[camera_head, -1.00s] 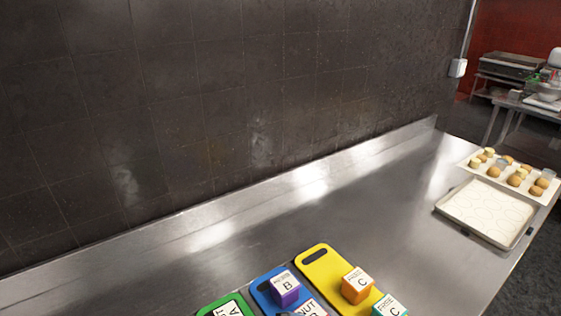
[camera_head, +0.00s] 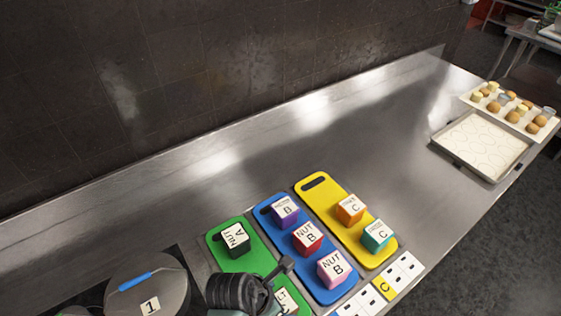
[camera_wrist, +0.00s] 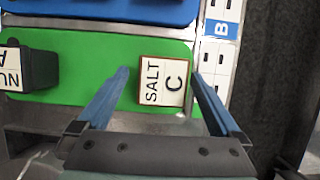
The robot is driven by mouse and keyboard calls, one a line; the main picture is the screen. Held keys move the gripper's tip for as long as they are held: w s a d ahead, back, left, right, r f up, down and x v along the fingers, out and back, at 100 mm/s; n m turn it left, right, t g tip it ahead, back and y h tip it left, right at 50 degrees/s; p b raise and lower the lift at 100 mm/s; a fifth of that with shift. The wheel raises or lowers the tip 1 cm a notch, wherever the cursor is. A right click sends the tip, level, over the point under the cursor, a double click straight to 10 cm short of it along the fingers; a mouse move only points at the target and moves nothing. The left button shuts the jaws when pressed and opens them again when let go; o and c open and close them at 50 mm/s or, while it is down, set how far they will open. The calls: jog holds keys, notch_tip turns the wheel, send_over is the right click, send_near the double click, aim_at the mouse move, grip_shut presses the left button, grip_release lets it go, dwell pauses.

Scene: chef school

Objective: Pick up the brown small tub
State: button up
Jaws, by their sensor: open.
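The small tub labelled SALT C (camera_wrist: 163,83) has a thin brown rim and stands on the green board (camera_wrist: 90,72) in the wrist view. In the head view my arm partly hides this tub (camera_head: 287,303), and only part of its label shows. My gripper (camera_wrist: 161,76) is open, with one finger on each side of the tub in the picture. The right fingertip looks close to the tub; the left has a wider gap. I cannot tell whether either touches. A dark tub labelled NUT A (camera_head: 236,238) stands farther back on the green board.
A blue board (camera_head: 268,214) with several tubs and a yellow board (camera_head: 318,202) with an orange tub (camera_head: 350,209) and a teal tub (camera_head: 378,236) lie to the right. A lidded pot (camera_head: 150,290) is at left. The counter behind is clear.

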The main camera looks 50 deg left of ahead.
aim_at(285, 305)
jog(key=x, duration=0.3)
jog(key=shift+s+d+f+p, duration=0.2)
jog(key=shift+s+f+p, duration=0.05)
jog(key=shift+p, duration=0.15)
jog(key=shift+x, duration=0.8)
jog(key=shift+r, duration=0.1)
jog(key=c, duration=1.5)
